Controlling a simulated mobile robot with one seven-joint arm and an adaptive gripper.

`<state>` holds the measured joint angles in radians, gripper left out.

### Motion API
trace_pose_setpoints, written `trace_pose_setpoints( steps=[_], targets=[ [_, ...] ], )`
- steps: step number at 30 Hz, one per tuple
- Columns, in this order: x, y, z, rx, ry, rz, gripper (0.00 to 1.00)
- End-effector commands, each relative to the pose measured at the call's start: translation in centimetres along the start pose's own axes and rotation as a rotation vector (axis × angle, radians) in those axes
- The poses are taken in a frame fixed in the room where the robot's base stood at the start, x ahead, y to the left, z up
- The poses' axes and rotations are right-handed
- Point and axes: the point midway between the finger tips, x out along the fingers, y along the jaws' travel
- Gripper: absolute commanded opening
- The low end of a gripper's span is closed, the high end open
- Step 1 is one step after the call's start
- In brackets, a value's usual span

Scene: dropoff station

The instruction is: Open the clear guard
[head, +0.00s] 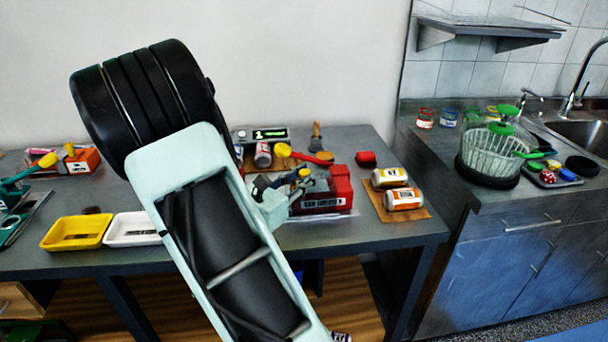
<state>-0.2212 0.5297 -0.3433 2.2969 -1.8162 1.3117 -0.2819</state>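A red block-like device (341,188) with a dark front and a small label stands on the grey workbench, right of my arm. I cannot clearly make out a clear guard on it; a faint pale edge shows along its base. On the right counter a clear ribbed cover (490,146) with green handles stands on a dark round base; I cannot tell whether it is the guard. My gripper (287,194) seems to be at the left side of the red device, small and partly hidden behind my large pale-green arm link. Its fingers and any contact are unclear.
A yellow tray (76,232) and a white tray (133,229) lie left of my arm. Two cans (405,199) lie on a brown board to the right. A display box (262,134) stands behind. A wall shelf (490,29) hangs above the right counter (510,211).

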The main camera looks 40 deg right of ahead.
Motion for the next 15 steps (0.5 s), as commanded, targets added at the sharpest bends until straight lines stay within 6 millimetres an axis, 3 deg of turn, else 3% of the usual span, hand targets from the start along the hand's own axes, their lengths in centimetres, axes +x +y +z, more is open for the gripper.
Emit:
trace_pose_setpoints(
  steps=[4, 15],
  targets=[
    [-0.04, 0.05, -0.02, 0.0, 0.0, 0.001, 0.39],
    [-0.75, 0.14, 0.03, 0.0, 0.0, 0.003, 0.39]
  ],
)
